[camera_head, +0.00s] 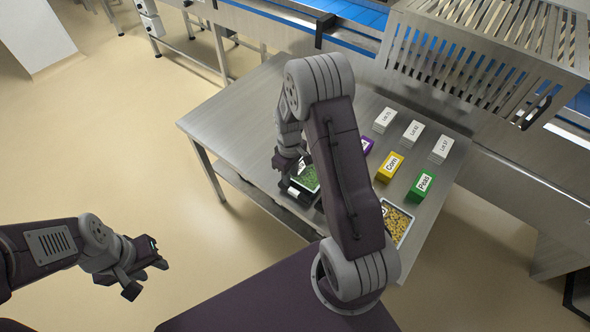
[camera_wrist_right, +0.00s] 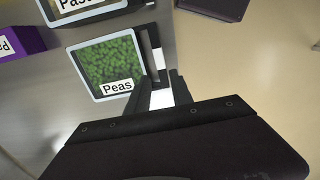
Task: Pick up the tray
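The tray of green peas (camera_head: 306,178) lies on the steel table, partly covered by my right gripper and arm. In the right wrist view the tray (camera_wrist_right: 106,64) shows a white rim, a "Peas" label and a dark handle (camera_wrist_right: 151,46) on its right side. My right gripper (camera_head: 293,188) is low beside the tray's left end. In the wrist view its two fingers (camera_wrist_right: 167,90) are apart, near the handle's lower end; whether they touch it is unclear. My left gripper (camera_head: 146,274) is open and empty over the floor, away from the table.
A second tray, of yellow pasta (camera_head: 398,221), lies near the table's front edge; it shows in the wrist view (camera_wrist_right: 82,12). Yellow Corn (camera_head: 389,167) and green Peas boxes (camera_head: 421,185), a partly hidden purple box (camera_head: 366,146) and white lot boxes (camera_head: 413,133) stand behind. The table's left part is clear.

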